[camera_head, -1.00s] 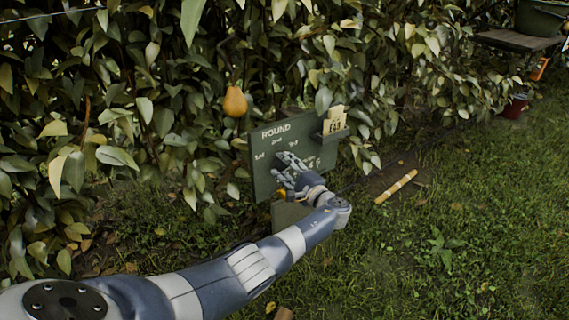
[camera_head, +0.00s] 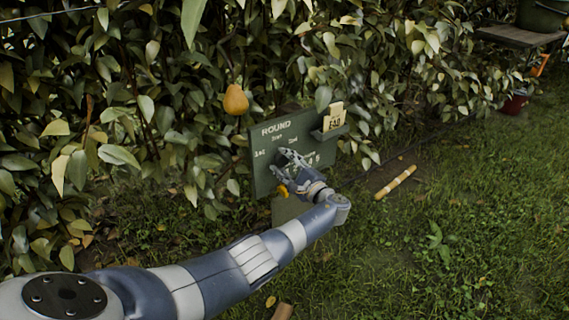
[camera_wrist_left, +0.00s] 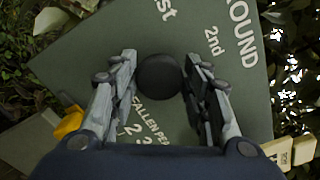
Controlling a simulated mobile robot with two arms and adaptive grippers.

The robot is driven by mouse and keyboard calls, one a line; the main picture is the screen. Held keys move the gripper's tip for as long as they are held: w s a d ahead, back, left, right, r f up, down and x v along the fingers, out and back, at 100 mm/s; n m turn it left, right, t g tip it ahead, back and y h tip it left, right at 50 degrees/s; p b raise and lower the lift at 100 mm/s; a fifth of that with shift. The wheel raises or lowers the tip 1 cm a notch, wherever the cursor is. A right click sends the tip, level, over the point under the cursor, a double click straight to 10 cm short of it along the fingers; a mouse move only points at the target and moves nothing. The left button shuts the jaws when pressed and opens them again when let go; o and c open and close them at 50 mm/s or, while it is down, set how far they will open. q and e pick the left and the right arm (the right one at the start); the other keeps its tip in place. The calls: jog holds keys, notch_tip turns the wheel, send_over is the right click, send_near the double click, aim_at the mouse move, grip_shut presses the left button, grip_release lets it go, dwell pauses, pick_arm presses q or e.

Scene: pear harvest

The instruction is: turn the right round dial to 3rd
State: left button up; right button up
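A dark green board (camera_head: 262,150) headed "ROUND", with ordinal labels and a row of numbers, stands at the hedge's foot in the head view. In the left wrist view a dark round dial (camera_wrist_left: 159,76) sits on the board (camera_wrist_left: 95,60), between the labels "2nd" and "FALLEN PEARS". My left gripper (camera_head: 284,168) is in front of the board. In the left wrist view its fingers (camera_wrist_left: 161,75) are apart, one on each side of the dial. I cannot tell whether they touch it. The dial's pointing direction is not visible. My right gripper is not in view.
A holder with pale cards (camera_head: 334,118) is on the board's right edge. A pear (camera_head: 236,100) hangs above left of the board. A yellow-orange piece (camera_wrist_left: 68,125) is beside the left finger. A light stick (camera_head: 396,182) lies on the grass at right. Leaves crowd behind.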

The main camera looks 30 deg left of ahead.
pick_arm(q)
jog(key=shift+o, duration=0.7)
jog(key=shift+d, duration=0.1)
jog(key=v, duration=1.1)
jog(key=shift+s+d, duration=0.15)
jog(key=shift+d, duration=0.25)
